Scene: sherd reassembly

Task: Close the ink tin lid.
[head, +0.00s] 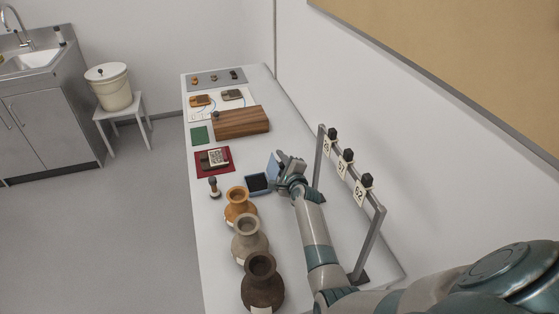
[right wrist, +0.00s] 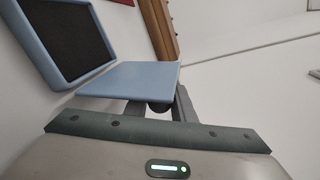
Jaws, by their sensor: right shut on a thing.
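The ink tin (head: 258,184) is a light blue tray with a dark pad, standing on the table in front of my right gripper; it also shows at the top left of the right wrist view (right wrist: 60,72). Its light blue lid (head: 273,164) stands up open along the tin's far right side. In the right wrist view the lid (right wrist: 132,80) is a flat panel tilted away from the pad. My right gripper (head: 284,166) is shut on the lid from its outer side; a dark round part shows between the fingers (right wrist: 160,104). My left gripper is out of view.
A rack (head: 350,172) with hanging tagged stamps stands right of my right arm. Three vases (head: 248,238) line the near left edge. A small stamp (head: 214,187), a red mat (head: 203,166) and a wooden box (head: 241,122) lie left and beyond.

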